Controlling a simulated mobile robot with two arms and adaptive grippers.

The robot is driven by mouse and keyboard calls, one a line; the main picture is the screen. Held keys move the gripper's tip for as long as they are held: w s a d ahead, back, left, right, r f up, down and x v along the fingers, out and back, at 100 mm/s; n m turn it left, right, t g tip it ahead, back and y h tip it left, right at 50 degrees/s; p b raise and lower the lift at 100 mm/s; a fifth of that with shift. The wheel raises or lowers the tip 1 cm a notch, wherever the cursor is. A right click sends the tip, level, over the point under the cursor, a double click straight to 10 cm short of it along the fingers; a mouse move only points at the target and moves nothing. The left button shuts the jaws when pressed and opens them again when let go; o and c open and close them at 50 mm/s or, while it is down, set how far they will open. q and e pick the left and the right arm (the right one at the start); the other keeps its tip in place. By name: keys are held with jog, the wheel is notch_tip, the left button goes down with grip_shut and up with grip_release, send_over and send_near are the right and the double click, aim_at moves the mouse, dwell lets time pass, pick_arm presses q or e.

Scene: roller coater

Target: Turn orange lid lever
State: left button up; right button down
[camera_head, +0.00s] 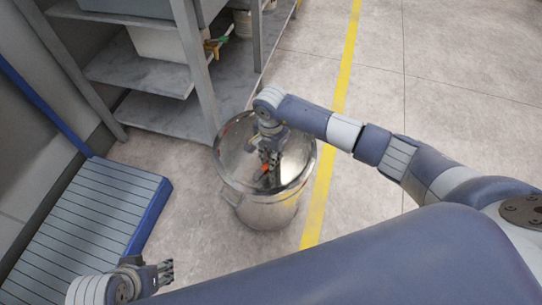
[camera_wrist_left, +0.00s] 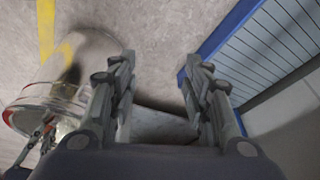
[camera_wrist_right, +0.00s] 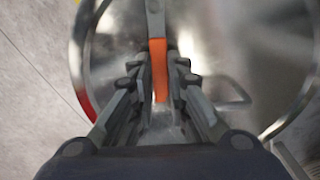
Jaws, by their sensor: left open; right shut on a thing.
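A shiny metal pot (camera_head: 265,212) with a round lid stands on the floor. The orange lid lever (camera_wrist_right: 159,72) lies on top of the lid and shows as a small orange spot in the head view (camera_head: 265,169). My right gripper (camera_wrist_right: 157,82) reaches down over the lid and is shut on the lever, one finger on each side of it. The lever's far grey part extends past the fingertips. My left gripper (camera_head: 167,271) is open and empty, low at the left, away from the pot. Its spread fingers show in the left wrist view (camera_wrist_left: 158,65).
A metal shelf unit (camera_head: 160,113) with bins stands behind the pot at the left. A blue-edged slatted platform (camera_head: 90,220) lies left of the pot. A yellow floor line (camera_head: 317,205) runs just right of the pot. The floor farther right is clear.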

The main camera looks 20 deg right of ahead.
jog(key=shift+w+a+f+n+b, duration=0.1)
jog(key=shift+w+a+n+b, duration=0.15)
jog(key=shift+n+b, duration=0.35)
jog(key=shift+w+a+n+b, duration=0.15)
jog(key=shift+w+n+b, duration=0.15)
jog(key=shift+n+b, duration=0.3)
jog(key=shift+w+a+n+b, duration=0.35)
jog(key=shift+a+n+b, duration=0.1)
jog(key=shift+n+b, duration=0.5)
pick_arm(q)
jog(key=w+d+r+t+h, duration=0.1)
jog(key=w+d+r+t, duration=0.2)
jog(key=w+r+t, duration=0.3)
jog(key=w+d+r+t+h, duration=0.2)
jog(key=w+r+t, duration=0.3)
jog(key=w, duration=0.5)
notch_tip(320, 180, up, 2)
jog(key=shift+w+d+r+m+t, duration=0.15)
jog(key=shift+w+d+m+t, duration=0.2)
jog(key=shift+d, duration=0.3)
pick_arm(e)
jog(key=c, duration=1.6)
grip_release()
jog(key=shift+o, duration=0.2)
notch_tip(320, 180, up, 12)
